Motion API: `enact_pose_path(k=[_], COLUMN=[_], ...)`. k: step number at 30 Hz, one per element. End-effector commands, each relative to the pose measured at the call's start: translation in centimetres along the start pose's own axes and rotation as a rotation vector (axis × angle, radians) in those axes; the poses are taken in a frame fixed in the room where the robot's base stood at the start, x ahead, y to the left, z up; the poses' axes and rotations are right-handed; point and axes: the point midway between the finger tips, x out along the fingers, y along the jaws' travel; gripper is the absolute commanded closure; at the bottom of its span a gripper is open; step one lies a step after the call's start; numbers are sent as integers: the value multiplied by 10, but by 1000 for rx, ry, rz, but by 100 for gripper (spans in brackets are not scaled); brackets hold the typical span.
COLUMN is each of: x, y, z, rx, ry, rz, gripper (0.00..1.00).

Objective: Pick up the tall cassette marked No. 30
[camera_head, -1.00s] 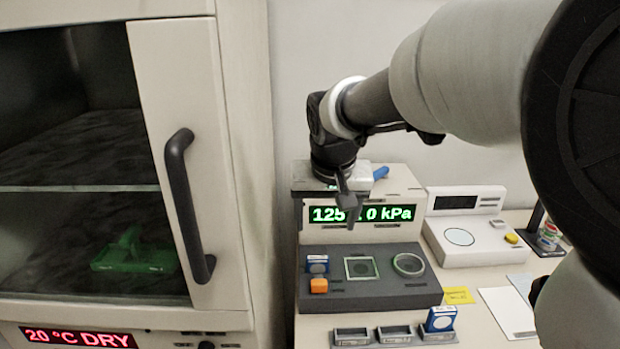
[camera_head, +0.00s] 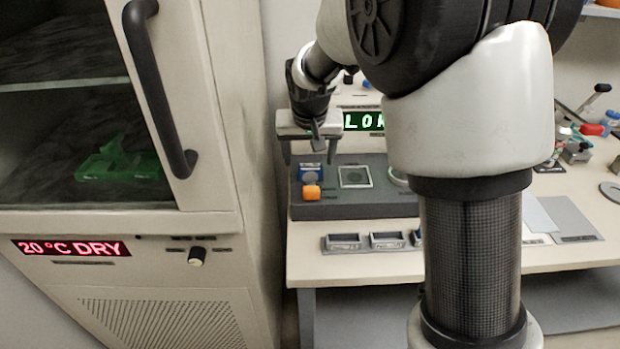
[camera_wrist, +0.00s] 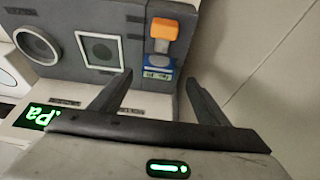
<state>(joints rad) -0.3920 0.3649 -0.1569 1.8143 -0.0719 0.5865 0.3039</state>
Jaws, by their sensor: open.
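My gripper (camera_head: 309,156) is open and empty, above and just behind this cassette. In the wrist view, its two fingers (camera_wrist: 160,82) point toward the cassette, one on either side of its line and apart from it.
Small grey holders (camera_head: 343,242) sit on the table front, the rightmost partly hidden by my arm. A square window (camera_head: 355,177) and a ring lie right of the cassette. The cabinet (camera_head: 230,120) with its handle (camera_head: 160,90) stands close on the left.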

Motion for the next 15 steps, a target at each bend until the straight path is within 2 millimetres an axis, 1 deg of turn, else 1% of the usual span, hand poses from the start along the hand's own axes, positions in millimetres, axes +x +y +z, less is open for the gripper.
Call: enact_pose_path(k=[5, 9, 12, 15], x=[14, 36, 49, 53], y=[2, 5, 4, 4], z=[0, -1, -1, -2], rx=[1, 2, 1, 1], ry=[-2, -2, -1, 1], rz=[2, 2, 1, 0], gripper=[31, 31, 31, 31])
